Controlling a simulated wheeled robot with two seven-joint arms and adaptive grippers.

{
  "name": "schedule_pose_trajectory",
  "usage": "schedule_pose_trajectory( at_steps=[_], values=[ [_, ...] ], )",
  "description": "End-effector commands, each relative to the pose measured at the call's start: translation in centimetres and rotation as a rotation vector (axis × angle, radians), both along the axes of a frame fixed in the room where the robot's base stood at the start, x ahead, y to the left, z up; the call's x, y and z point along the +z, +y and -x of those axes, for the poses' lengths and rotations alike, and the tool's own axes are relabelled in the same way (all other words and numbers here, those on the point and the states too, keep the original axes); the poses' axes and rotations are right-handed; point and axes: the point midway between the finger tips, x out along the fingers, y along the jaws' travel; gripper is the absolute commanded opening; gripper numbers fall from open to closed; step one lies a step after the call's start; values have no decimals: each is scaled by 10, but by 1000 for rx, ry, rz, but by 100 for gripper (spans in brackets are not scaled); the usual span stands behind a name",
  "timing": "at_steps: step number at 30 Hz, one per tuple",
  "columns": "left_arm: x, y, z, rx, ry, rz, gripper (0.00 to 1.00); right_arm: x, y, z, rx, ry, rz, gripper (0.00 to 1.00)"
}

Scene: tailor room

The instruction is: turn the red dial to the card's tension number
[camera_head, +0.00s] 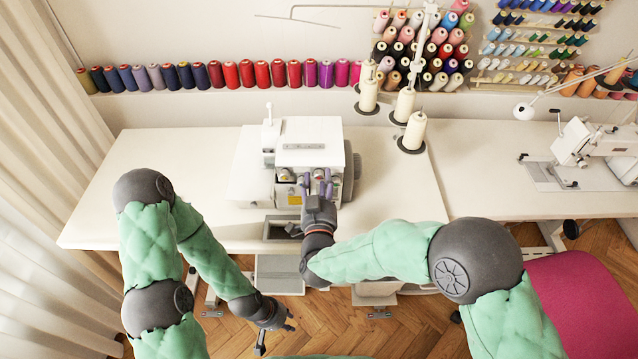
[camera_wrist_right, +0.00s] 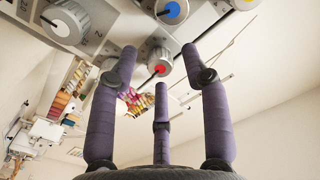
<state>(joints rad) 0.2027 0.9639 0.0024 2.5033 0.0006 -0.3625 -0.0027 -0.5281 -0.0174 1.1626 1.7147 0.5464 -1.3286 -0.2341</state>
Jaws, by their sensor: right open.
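The red dial (camera_wrist_right: 160,66) is a small grey knob with a red-centred face on the white overlock machine (camera_head: 309,135), seen in the right wrist view. My right gripper (camera_wrist_right: 159,62) has its purple fingers spread around the red dial with visible gaps. In the head view my right gripper (camera_head: 318,178) is at the machine's front and hides part of the dial row. My left gripper (camera_head: 277,335) hangs low in front of the table, its fingers apart and empty. I cannot make out a card with a readable tension number.
Thread cones (camera_head: 411,133) stand right of the machine. The white table (camera_head: 150,190) is clear at left.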

Motion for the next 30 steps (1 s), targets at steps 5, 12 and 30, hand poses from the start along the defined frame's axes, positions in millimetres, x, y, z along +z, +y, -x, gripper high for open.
schedule_pose_trajectory(
  at_steps=[5,12,30],
  values=[
    [0,0,0,0,0,0,31,0,0,-2,1,0,0,47],
    [0,0,0,0,0,0,31,0,0,-1,1,0,0,11],
    [-34,0,0,0,0,0,31,-2,0,-2,0,-6,-326,0]
  ],
)
